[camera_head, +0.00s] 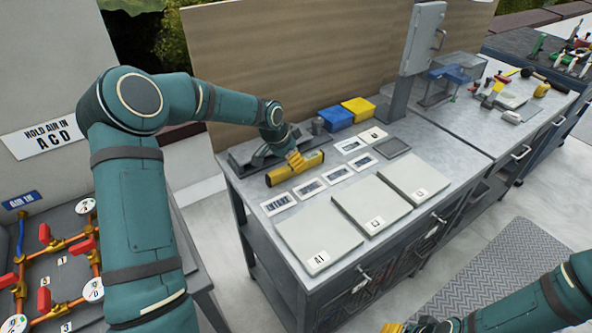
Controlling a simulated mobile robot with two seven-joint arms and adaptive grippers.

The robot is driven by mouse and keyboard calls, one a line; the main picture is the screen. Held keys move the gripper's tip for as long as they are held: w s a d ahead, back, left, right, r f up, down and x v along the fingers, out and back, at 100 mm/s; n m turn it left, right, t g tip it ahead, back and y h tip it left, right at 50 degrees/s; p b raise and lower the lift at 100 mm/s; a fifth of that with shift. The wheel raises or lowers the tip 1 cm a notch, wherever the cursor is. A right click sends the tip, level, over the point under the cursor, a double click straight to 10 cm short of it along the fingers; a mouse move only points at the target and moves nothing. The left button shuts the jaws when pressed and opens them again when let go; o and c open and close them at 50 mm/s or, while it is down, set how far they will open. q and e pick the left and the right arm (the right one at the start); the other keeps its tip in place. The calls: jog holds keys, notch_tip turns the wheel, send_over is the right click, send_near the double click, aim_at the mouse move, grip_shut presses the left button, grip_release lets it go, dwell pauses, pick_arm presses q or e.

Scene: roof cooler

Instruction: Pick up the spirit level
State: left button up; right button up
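A yellow bar with dark markings, which looks like the spirit level (311,161), lies near the back left of the grey workbench, at the edge of a dark tray. My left gripper (295,161) reaches down to it from behind, with its yellow fingertips at the middle of the bar. The fingers hide part of the bar, and I cannot tell whether they grip it or only touch it. My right gripper (400,328) is at the bottom edge, in front of the bench and partly cut off. Its opening is not clear.
The dark tray (240,160) lies behind the bar. Pale labelled panels (318,238) and small framed cards cover the bench front. Blue (336,118) and yellow (358,108) boxes stand behind. A grey post with a cabinet (422,40) rises at right. A piped panel (60,262) is at left.

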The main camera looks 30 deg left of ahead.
pick_arm(q)
jog(key=shift+w+a+b+x, duration=0.1)
jog(key=shift+w+b+x, duration=0.1)
jog(key=shift+x, duration=0.7)
jog(key=shift+w+a+b+x, duration=0.1)
jog(key=shift+b+x, duration=0.1)
jog(key=shift+x, duration=0.7)
jog(key=shift+w+b+x, duration=0.1)
jog(key=shift+b+x, duration=0.1)
jog(key=shift+x, duration=0.75)
jog(key=shift+r, duration=0.15)
grip_shut()
